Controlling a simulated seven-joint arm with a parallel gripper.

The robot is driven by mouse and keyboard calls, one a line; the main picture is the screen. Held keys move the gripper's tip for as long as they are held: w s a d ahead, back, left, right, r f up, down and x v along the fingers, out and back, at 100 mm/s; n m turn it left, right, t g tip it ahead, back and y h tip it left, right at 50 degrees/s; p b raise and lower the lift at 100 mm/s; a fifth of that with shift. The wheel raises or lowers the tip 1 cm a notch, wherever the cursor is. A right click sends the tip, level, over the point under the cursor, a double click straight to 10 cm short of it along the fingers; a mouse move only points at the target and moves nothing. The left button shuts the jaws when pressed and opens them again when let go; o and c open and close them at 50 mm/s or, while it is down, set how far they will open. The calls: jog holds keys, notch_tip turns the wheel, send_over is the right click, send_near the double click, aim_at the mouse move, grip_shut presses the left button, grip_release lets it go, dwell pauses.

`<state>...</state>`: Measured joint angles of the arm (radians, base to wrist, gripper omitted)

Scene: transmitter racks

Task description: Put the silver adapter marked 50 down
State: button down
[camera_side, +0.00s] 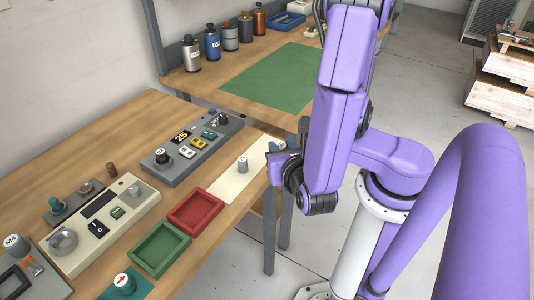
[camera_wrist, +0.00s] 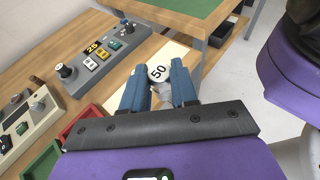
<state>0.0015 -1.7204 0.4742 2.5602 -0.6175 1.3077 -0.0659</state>
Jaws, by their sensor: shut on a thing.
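The silver adapter marked 50 (camera_wrist: 158,73) is between the fingertips of my gripper (camera_wrist: 159,82) in the wrist view. Its pale round face with the black 50 is turned up toward the camera. The blue fingers are closed on its sides. In the side view my gripper (camera_side: 275,147) is over the far right end of the cream mat (camera_side: 228,184), near the table's edge. The held adapter is mostly hidden there, so I cannot tell whether it touches the mat. A small grey cylindrical piece (camera_side: 242,163) stands on the mat left of my gripper.
A grey panel (camera_side: 172,172) displaying 25 lies left of the mat. A red tray (camera_side: 196,210) and a green tray (camera_side: 160,249) are empty. A beige panel (camera_side: 98,232) is farther left. Several bottles (camera_side: 212,42) and a green mat (camera_side: 270,77) occupy the back table.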

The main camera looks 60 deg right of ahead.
jog(key=w+a+f+n+t+y, duration=0.2)
jog(key=w+a+n+t+y, duration=0.25)
jog(key=w+a, duration=0.4)
jog(key=n+y, duration=0.5)
send_over(201, 216)
notch_tip(201, 216, down, 3)
jog(key=shift+m, duration=0.25)
jog(key=shift+f, duration=3.6)
jog(key=shift+f, duration=0.2)
jog(key=c, duration=0.9)
grip_release()
jog(key=shift+r, duration=0.1)
